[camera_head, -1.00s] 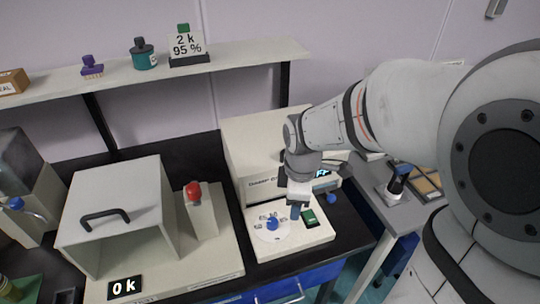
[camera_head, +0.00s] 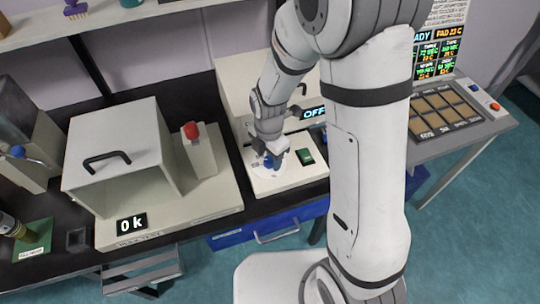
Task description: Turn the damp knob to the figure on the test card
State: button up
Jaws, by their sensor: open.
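The blue damp knob (camera_head: 268,162) sits on the white dial plate of the cream damping unit (camera_head: 262,187). My gripper (camera_head: 272,158) points down at the knob from above, open. Its fingers hide much of the knob and dial, and I cannot tell whether they touch it or stand around it. The dial figures and pointer cannot be read here. The test card is out of view now.
The unit's display (camera_head: 313,112) reads OFF, and a green button (camera_head: 304,157) is right of the knob. Left stands a cream press housing (camera_head: 120,145) with a red-topped post (camera_head: 200,155) and a "0 k" display (camera_head: 131,223). A keypad console (camera_head: 440,108) stands right.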

jog(key=shift+f, duration=0.3)
jog(key=shift+c, duration=0.4)
jog(key=c, duration=0.9)
